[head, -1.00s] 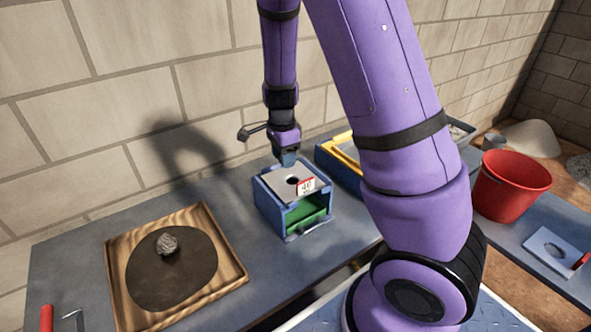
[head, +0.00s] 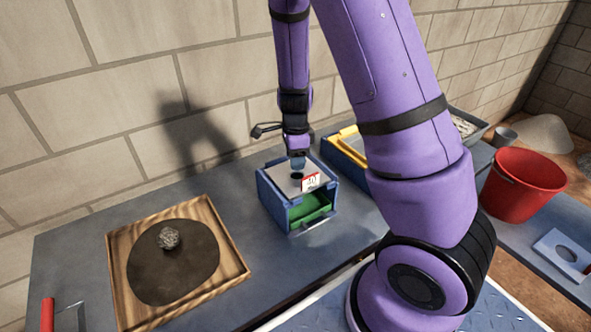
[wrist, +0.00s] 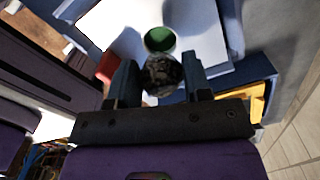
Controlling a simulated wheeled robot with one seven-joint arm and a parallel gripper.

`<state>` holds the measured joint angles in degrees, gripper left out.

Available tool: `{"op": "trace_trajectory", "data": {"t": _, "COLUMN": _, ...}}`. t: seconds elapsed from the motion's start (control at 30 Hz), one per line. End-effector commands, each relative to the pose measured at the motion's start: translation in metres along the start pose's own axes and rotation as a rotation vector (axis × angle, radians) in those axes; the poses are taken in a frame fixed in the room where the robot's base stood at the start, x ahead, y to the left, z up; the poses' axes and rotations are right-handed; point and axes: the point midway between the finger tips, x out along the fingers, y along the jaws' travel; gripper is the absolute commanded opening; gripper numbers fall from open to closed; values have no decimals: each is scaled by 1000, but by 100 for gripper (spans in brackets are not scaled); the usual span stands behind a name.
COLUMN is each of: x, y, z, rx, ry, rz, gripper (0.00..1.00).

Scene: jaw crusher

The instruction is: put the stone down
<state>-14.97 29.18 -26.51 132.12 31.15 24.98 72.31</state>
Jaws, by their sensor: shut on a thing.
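My gripper (head: 297,160) is over the blue box-shaped crusher (head: 262,198), close above its pale top plate. In the wrist view the gripper (wrist: 160,82) is shut on a dark rough stone (wrist: 163,75), held between its two fingers. The stone is just short of the round hole (wrist: 160,39) in the plate, and green shows through the hole. In the head view I cannot make out the held stone. Another grey stone (head: 168,239) lies on the dark round patch (head: 185,275) in the wooden tray.
The crusher's open front shows a green drawer (head: 308,209) and a red-and-white label (head: 311,182). A yellow-and-blue box (head: 346,148) stands behind it to the right. A red bucket (head: 520,190) stands far right. Bare bench lies between tray and crusher.

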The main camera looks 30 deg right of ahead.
Motion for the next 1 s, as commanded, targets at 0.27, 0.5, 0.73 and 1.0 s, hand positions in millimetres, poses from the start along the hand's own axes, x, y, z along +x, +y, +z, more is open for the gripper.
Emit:
{"op": "trace_trajectory", "data": {"t": 0.27, "x": 24, "y": 0, "z": -1, "rx": 2, "ry": 0, "rz": 3, "gripper": 0}}
{"op": "trace_trajectory", "data": {"t": 0.5, "x": 42, "y": 0, "z": 0, "rx": -2, "ry": -1, "rz": -1, "gripper": 0}}
{"op": "trace_trajectory", "data": {"t": 0.73, "x": 42, "y": 0, "z": 0, "rx": -2, "ry": 0, "rz": 0, "gripper": 70}}
{"op": "trace_trajectory", "data": {"t": 1.0, "x": 43, "y": 0, "z": 0, "rx": -1, "ry": 0, "rz": 0, "gripper": 70}}
